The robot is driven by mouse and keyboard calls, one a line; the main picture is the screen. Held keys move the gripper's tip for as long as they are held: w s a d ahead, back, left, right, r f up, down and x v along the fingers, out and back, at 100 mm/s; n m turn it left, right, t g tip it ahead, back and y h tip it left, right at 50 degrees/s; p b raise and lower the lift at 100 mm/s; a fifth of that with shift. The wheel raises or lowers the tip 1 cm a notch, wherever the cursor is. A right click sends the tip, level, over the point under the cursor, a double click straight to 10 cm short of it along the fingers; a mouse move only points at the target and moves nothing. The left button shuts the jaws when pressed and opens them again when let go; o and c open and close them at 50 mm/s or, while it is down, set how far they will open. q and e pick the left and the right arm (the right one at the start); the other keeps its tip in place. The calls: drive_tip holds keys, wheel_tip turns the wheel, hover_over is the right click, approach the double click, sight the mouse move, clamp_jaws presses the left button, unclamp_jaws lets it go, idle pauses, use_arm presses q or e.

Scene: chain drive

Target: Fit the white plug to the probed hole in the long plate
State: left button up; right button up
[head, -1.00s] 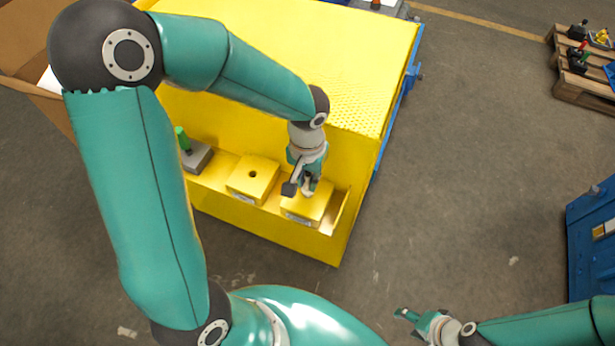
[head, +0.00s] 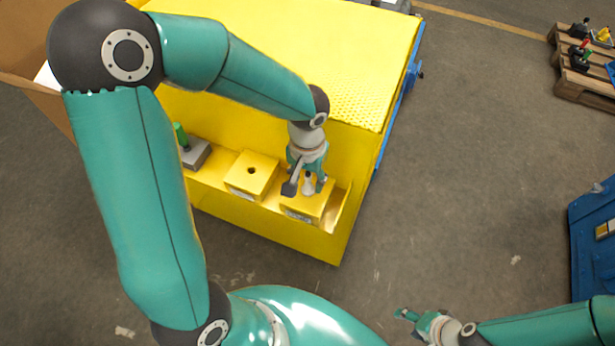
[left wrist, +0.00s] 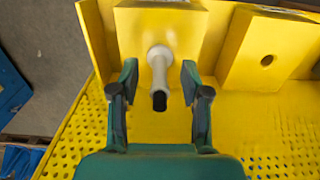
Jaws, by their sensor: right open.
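The white plug (head: 308,184) stands in the top of the right-hand yellow block (head: 298,212). In the left wrist view the plug (left wrist: 159,64) has a pale round foot against the block (left wrist: 140,22) and a dark end towards the camera. My left gripper (head: 306,187) is open around the plug, with a visible gap on each side between the fingers (left wrist: 159,78) and it. A second yellow block (head: 252,174) beside it has an empty dark hole; I cannot tell which piece is the long plate. My right gripper (head: 410,322) is open and empty over the floor.
The blocks sit in a yellow trough (head: 325,243) along the front of a large yellow bench with a perforated top (head: 330,70). A grey block with a green handle (head: 182,136) stands left of them. A blue bin (head: 592,240) and a pallet (head: 580,88) stand at right.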

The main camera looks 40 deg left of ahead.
use_arm(q)
wheel_tip(320, 180, up, 12)
idle(0.7)
drive_tip(key=shift+f, duration=0.1)
idle(0.3)
